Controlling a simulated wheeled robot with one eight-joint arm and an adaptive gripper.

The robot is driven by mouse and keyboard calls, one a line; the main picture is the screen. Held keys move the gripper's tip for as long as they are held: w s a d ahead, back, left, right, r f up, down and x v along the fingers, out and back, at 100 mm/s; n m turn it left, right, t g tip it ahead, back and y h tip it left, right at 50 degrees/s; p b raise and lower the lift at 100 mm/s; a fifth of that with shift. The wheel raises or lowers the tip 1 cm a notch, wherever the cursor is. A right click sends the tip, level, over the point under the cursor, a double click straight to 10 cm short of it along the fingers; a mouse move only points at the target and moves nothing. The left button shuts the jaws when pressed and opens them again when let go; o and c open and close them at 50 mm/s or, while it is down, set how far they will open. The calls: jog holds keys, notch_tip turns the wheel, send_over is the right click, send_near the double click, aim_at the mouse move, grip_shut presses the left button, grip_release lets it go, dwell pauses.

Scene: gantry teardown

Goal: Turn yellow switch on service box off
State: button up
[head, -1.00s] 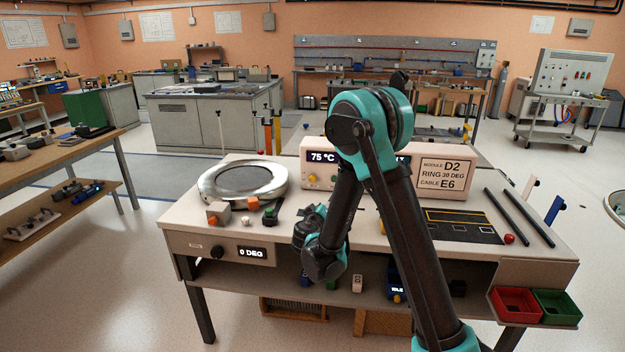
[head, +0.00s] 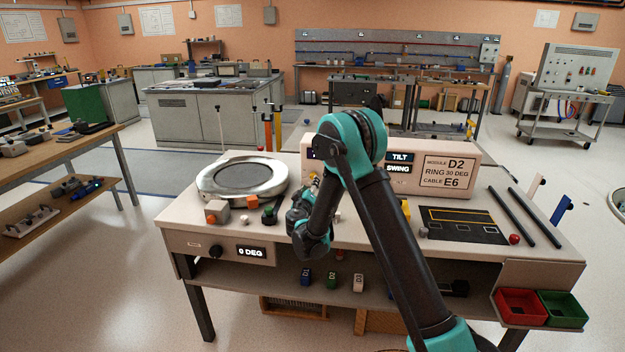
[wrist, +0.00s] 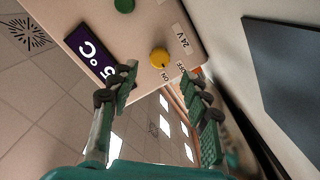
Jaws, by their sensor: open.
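The service box (head: 460,152) is a pale box at the back of the workbench, with displays and a label plate; my arm hides part of its front. In the wrist view, the yellow switch (wrist: 159,57) is a round knob on the box's pale face (wrist: 135,35), beside the printed words "ON", "OFF" and "24 V". I cannot tell which word it points to. My gripper (wrist: 163,84) is open and empty, its two fingers spread on either side below the knob, apart from it. In the head view my gripper (head: 314,188) is in front of the box's left part, mostly hidden.
A round ring fixture (head: 243,178) stands left of my gripper, with small blocks in front. A dark tray (head: 460,226) and two black rods (head: 518,216) lie at right. Red (head: 520,306) and green bins (head: 562,309) hang at the front right corner. A green knob (wrist: 124,5) is near the switch.

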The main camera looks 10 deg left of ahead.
jog(key=w, duration=0.6)
jog(key=shift+w+d, duration=0.15)
jog(key=shift+w, duration=0.2)
jog(key=shift+c, duration=0.6)
grip_shut()
